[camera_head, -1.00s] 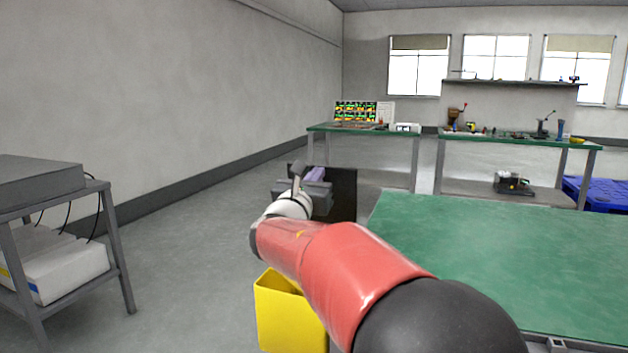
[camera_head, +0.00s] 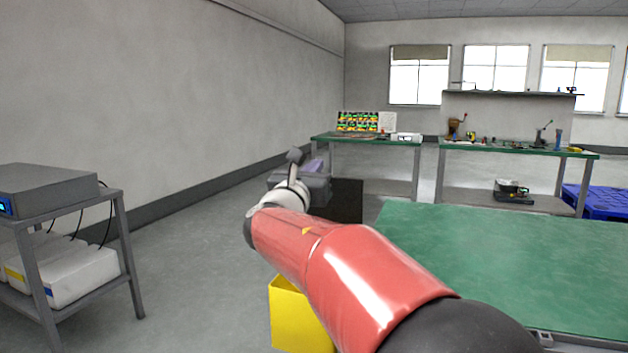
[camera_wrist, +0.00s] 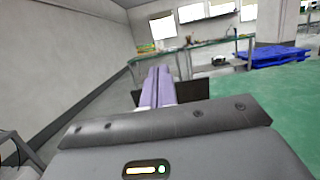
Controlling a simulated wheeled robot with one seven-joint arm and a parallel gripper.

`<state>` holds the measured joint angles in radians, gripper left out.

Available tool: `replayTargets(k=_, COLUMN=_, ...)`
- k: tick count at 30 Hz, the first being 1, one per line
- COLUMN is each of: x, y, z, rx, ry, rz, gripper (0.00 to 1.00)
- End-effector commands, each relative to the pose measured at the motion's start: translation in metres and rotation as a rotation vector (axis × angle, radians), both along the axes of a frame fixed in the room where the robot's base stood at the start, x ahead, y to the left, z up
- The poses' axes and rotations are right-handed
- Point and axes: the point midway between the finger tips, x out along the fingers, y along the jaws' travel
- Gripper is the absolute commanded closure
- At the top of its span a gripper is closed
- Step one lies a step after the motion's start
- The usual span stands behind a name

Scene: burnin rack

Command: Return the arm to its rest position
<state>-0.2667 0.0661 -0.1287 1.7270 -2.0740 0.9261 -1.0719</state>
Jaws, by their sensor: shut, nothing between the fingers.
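My gripper shows in the wrist view (camera_wrist: 158,72), its two purple fingers lying side by side and shut with nothing between them. It points forward into the room, toward the far benches. In the head view my gripper (camera_head: 312,166) is at the end of my red arm, mostly hidden behind my own wrist. The arm stretches forward and left, beside the left edge of the green-topped table. My gripper touches nothing that I can see.
The green table (camera_head: 520,250) is on the right. A yellow bin (camera_head: 298,318) stands below my arm. A grey cart (camera_head: 122,235) with instruments is at left. Far benches (camera_head: 515,149) hold small items; a blue pallet (camera_head: 597,203) lies right. Floor between cart and bin is clear.

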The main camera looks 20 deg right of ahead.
Motion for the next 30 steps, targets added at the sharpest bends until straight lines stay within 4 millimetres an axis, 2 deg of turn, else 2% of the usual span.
replayTargets(k=7, x=-0.006, y=-0.004, z=0.004, rx=0.028, ry=-0.003, rz=-0.004, gripper=1.0)
replayTargets(k=11, x=-0.032, y=-0.026, z=-0.013, rx=0.228, ry=-0.035, rz=-0.03, gripper=1.0)
replayTargets(k=14, x=-0.071, y=-0.048, z=-0.045, rx=0.524, ry=-0.091, rz=-0.076, gripper=1.0)
replayTargets(k=15, x=-0.089, y=-0.055, z=-0.06, rx=0.662, ry=-0.123, rz=-0.104, gripper=1.0)
replayTargets(k=18, x=-0.137, y=-0.062, z=-0.104, rx=1.01, ry=-0.213, rz=-0.191, gripper=1.0)
replayTargets(k=20, x=-0.166, y=-0.06, z=-0.131, rx=1.211, ry=-0.274, rz=-0.255, gripper=1.0)
replayTargets(k=23, x=-0.212, y=-0.048, z=-0.174, rx=1.534, ry=-0.386, rz=-0.383, gripper=1.0)
replayTargets(k=27, x=-0.271, y=-0.014, z=-0.227, rx=1.95, ry=-0.56, rz=-0.606, gripper=1.0)
replayTargets(k=30, x=-0.303, y=0.014, z=-0.255, rx=2.188, ry=-0.68, rz=-0.778, gripper=1.0)
